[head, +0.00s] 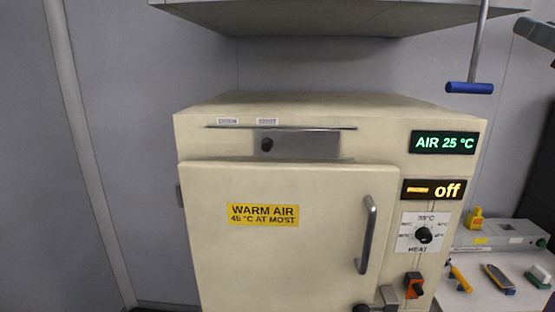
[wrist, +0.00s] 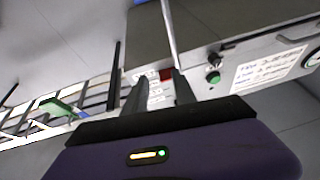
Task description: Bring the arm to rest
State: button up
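My gripper (wrist: 160,82) shows in the wrist view as two dark fingers standing apart with a gap between them. Nothing is held in the gap. A pale panel with a small red patch (wrist: 166,74) lies behind the fingertips; I cannot tell how far away it is.
A cream warm-air cabinet (head: 290,260) has its door closed; its displays read AIR 25 °C and off. A blue-handled rod (head: 470,88) hangs at the right. A side table (head: 488,300) holds tools. The wrist view shows a grey unit with a green button (wrist: 213,77) and a rack (wrist: 90,92).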

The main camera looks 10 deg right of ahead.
notch_tip(320, 180, down, 15)
jog(key=w+a+m+h, duration=0.1)
jog(key=m+h, duration=0.2)
jog(key=h, duration=0.1)
jog(key=s+a+f, duration=0.2)
jog(key=a+f, duration=0.2)
jog(key=f, duration=0.5)
jog(key=s+a+f, duration=0.3)
jog(key=a+f, duration=0.2)
jog(key=f, duration=0.4)
jog(key=s+a+f+n+g+y, duration=0.3)
jog(key=s+a+f, duration=0.5)
jog(key=s+f, duration=0.3)
jog(key=s+a+f+n+g+y, duration=0.3)
jog(key=s+a+f, duration=0.5)
jog(key=s+f, duration=0.4)
jog(key=s+g+y, duration=0.1)
jog(key=s+y, duration=0.1)
jog(key=s, duration=0.1)
jog(key=shift+s+a+y, duration=0.3)
jog(key=shift+s+a, duration=0.05)
jog(key=shift+s, duration=0.05)
